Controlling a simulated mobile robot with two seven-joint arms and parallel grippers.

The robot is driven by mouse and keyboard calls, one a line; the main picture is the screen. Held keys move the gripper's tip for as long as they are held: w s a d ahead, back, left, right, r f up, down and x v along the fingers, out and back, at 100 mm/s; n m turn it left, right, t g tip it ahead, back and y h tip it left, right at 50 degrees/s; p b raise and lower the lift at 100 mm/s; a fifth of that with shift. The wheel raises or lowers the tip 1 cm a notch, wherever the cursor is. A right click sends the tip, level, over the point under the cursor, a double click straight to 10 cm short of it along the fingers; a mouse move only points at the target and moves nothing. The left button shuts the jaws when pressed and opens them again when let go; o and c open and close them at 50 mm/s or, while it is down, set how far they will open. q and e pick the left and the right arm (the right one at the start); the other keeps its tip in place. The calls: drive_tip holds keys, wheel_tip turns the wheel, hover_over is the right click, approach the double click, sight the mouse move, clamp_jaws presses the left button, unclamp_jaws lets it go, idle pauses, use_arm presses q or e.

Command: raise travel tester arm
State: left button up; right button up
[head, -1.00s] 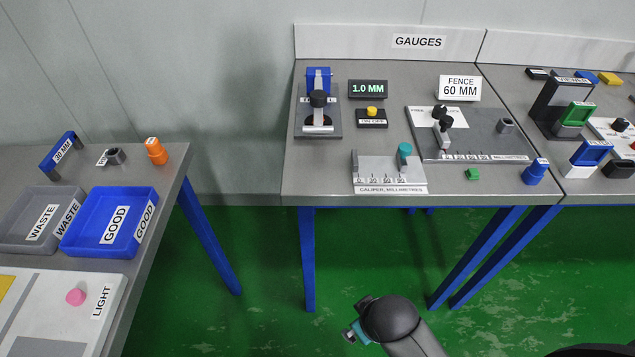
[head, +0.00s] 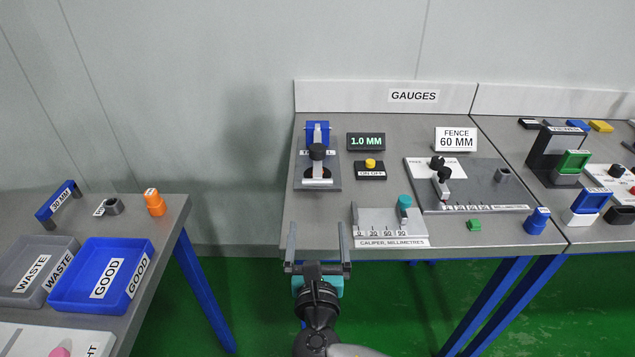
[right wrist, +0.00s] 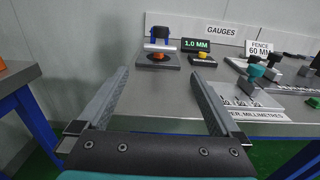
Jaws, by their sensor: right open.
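The travel tester has a grey base plate (head: 303,184), a blue post (head: 313,131) and a light arm with a black knob (head: 317,152). It stands at the left end of the gauges table. The arm reaches from the post toward the front over the plate; I cannot tell its exact height. The tester (right wrist: 160,33) also shows in the right wrist view, straight ahead between the fingers. My right gripper (head: 317,240) is open and empty at the table's front edge, in front of the tester and apart from it. My left gripper is not in view.
A 1.0 MM display (head: 366,142) and a yellow-button box (head: 370,169) stand right of the tester. The caliper (head: 378,222) with a teal knob lies near the front edge, right of my gripper. The tabletop between gripper and tester is clear. A wall stands behind.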

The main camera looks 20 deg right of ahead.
sight(318, 185)
drive_tip(key=b+x, duration=0.2)
drive_tip(key=x, duration=0.8)
drive_tip(key=shift+w, duration=0.2)
drive_tip(key=b+x, duration=0.1)
drive_tip(key=x, duration=0.2)
drive_tip(key=shift+w+d+f, duration=0.1)
drive_tip(key=shift+w+d, duration=0.05)
drive_tip(key=shift+w, duration=0.15)
drive_tip(key=shift+w+d, duration=0.1)
drive_tip(key=shift+w, duration=0.35)
drive_tip(key=c, duration=1)
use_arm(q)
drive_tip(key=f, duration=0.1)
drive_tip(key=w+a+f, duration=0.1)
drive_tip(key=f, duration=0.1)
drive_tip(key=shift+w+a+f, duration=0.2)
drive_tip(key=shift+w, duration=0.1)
use_arm(e)
clamp_jaws()
